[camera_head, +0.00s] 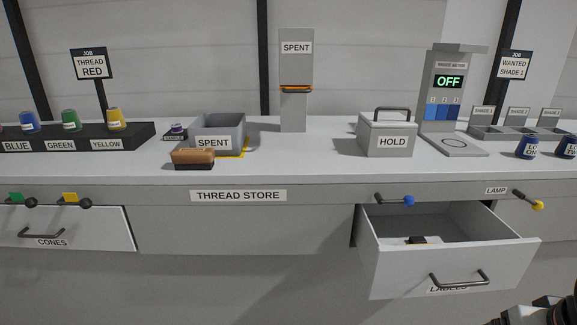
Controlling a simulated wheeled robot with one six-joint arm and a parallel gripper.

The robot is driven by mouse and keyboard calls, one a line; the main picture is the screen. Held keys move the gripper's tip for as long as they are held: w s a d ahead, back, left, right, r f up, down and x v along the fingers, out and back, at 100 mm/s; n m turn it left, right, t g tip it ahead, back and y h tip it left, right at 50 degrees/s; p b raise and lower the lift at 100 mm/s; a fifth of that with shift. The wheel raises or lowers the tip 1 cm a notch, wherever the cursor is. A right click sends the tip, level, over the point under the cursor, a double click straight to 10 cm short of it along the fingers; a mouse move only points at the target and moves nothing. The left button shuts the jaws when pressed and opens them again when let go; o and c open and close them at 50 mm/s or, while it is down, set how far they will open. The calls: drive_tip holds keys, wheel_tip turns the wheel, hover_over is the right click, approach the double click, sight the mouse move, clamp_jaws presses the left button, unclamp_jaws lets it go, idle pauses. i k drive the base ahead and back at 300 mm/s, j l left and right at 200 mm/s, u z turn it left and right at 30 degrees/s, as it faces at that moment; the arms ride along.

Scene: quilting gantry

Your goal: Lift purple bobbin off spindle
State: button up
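A small dark item with a purple and white top (178,128) stands on the counter just left of the grey SPENT bin. It may be the purple bobbin, but it is too small to be sure, and no spindle can be made out under it. A dark part of my arm with red and orange marks shows at the bottom right corner, cut off by the frame edge. It is far from the purple item, and its fingers cannot be made out clearly.
The SPENT bin (218,121) has a brown-topped brush (192,158) before it. A cone rack (70,139) is at left, a HOLD box (392,141) and OFF meter (447,100) at right. The lower right drawer (455,268) is pulled open, with a dark item inside. Mid-counter is clear.

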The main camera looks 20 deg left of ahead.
sight(178, 129)
drive_tip(key=u, duration=1.45)
drive_tip(key=i+j+u, duration=0.1)
drive_tip(key=i+j, duration=0.35)
drive_tip(key=i+j+u, duration=0.1)
drive_tip(key=i+j, duration=0.25)
drive_tip(key=i, duration=0.3)
